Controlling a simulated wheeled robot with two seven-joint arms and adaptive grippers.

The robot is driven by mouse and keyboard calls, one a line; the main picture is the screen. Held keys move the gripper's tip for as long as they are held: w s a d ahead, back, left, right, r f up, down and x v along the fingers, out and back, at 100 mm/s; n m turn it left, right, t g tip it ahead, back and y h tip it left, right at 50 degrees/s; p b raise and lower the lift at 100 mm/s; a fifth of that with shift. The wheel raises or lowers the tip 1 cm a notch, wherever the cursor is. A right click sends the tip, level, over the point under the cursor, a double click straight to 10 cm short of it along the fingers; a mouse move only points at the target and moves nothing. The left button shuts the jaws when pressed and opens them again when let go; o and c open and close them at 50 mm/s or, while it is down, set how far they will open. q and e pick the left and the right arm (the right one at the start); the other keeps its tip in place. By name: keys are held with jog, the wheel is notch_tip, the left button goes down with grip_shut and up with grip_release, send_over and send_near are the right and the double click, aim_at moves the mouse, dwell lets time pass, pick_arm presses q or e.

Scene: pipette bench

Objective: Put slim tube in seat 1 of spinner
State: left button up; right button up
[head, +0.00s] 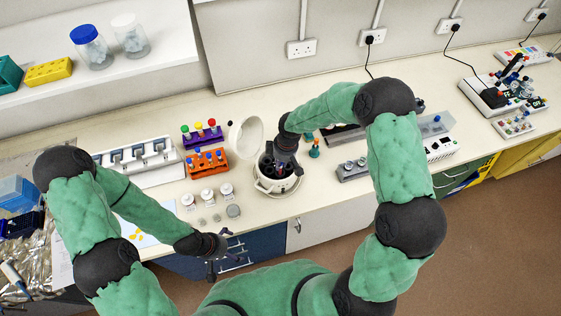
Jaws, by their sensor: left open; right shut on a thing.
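The spinner (277,187) is a round white machine at the middle of the bench, with its round lid (245,138) open to the left and a dark rotor with several seats inside. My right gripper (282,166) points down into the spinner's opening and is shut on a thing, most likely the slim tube. The tube itself is hidden by the gripper, and I cannot tell whether it is in a seat. Seat 1 cannot be made out. My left gripper (218,262) is open and empty, in front of the bench's front edge.
An orange rack (207,163) and a purple rack (203,138) with capped tubes stand left of the spinner. Several small jars (207,196) stand in front of them. A grey block (353,171) is to the right. A white pipette stand (140,160) is further left.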

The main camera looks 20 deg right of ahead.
jog(key=shift+f, duration=0.15)
jog(key=o, duration=0.9)
jog(key=r, duration=0.4)
jog(key=d+r, duration=0.1)
jog(key=r, duration=0.3)
jog(key=s+r, duration=0.1)
jog(key=r, duration=0.3)
jog(key=shift+d, duration=0.2)
jog(key=shift+s+f, duration=0.1)
jog(key=shift+f, duration=0.05)
